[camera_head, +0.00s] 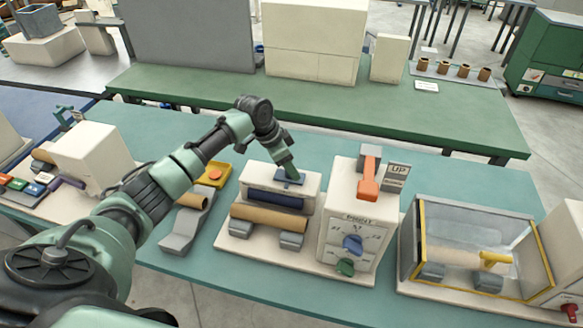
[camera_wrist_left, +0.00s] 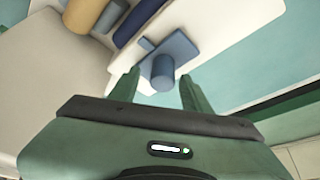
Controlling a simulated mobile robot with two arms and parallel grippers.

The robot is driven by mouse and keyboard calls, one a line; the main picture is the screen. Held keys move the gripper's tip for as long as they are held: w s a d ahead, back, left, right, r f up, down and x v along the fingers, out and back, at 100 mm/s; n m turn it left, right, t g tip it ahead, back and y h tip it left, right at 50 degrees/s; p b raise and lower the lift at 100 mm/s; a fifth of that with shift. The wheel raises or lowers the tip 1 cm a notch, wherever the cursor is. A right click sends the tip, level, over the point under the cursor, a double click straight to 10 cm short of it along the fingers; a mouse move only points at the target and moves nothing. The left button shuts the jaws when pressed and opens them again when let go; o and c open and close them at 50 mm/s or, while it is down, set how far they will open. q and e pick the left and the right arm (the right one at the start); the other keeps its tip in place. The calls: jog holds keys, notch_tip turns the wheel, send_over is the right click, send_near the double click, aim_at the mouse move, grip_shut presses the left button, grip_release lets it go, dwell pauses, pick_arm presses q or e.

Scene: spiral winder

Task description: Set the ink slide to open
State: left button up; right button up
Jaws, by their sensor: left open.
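The ink slide, a blue-grey plate with a short round knob, sits on top of the cream inking unit (camera_head: 300,185) in the middle of the head view. In the left wrist view, the ink slide's knob (camera_wrist_left: 163,68) stands between the fingertips of my left gripper (camera_wrist_left: 160,82). The fingers are apart, one on each side of the knob, and I cannot tell whether they touch it. In the head view my left gripper (camera_head: 291,170) reaches down over the slide from the left and partly hides it. My right gripper is not in view.
A cream control box (camera_head: 345,242) with an orange lever (camera_head: 369,183), a blue knob and a green knob stands right of the slide. A tan roller (camera_head: 268,218) lies in front. A yellow box with a red button (camera_head: 214,174) is left. A yellow-framed clear guard (camera_head: 470,235) stands right.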

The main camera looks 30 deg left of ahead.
aim_at(283, 179)
pick_arm(q)
jog(key=b+v, duration=0.1)
jog(key=v, duration=0.5)
jog(key=shift+r, duration=0.45)
jog(key=shift+s, duration=0.1)
